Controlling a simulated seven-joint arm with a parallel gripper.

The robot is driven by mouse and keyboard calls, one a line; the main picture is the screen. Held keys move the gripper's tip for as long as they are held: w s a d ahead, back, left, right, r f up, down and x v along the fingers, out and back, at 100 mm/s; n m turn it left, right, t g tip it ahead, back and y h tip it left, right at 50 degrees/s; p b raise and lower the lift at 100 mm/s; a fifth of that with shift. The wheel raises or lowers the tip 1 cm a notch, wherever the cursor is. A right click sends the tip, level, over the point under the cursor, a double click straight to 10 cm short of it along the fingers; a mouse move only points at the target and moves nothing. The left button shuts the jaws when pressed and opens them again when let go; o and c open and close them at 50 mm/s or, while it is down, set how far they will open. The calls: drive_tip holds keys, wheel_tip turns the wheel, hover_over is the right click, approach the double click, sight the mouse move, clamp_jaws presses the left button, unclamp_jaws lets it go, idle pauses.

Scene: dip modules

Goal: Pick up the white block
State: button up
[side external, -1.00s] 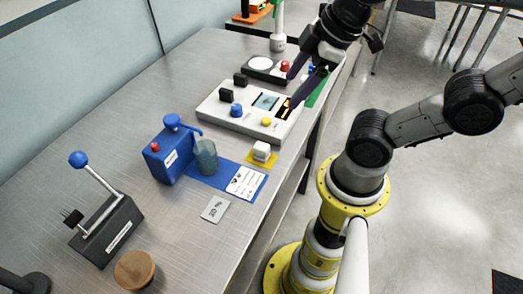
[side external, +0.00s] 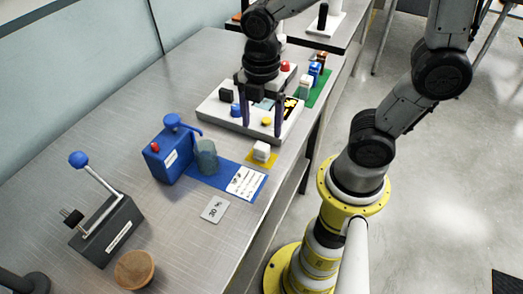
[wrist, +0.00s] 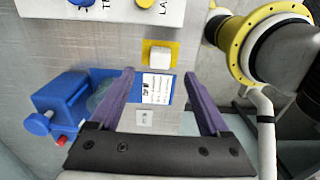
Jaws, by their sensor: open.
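The white block (side external: 262,150) sits on a small yellow pad near the table's right edge, just in front of the white control panel. It also shows in the wrist view (wrist: 160,57), upper middle, on its yellow pad. My gripper (side external: 260,128) is open and empty, pointing down above the near part of the panel, apart from the block. In the wrist view, its purple fingers (wrist: 163,105) are spread wide, with the block beyond them in the picture.
The white panel (side external: 211,110) with knobs stands behind the block. A blue dispenser (side external: 168,158) and clear cup (side external: 206,157) are left of it, by a blue mat (side external: 207,181). A grey tile (side external: 214,209) lies in front. A lever box (side external: 108,232) stands front left.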

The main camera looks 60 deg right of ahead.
sight(262, 146)
wheel_tip(262, 146, down, 8)
drive_tip(key=shift+f, duration=0.15)
idle(0.4)
drive_tip(key=shift+c, duration=0.2)
clamp_jaws()
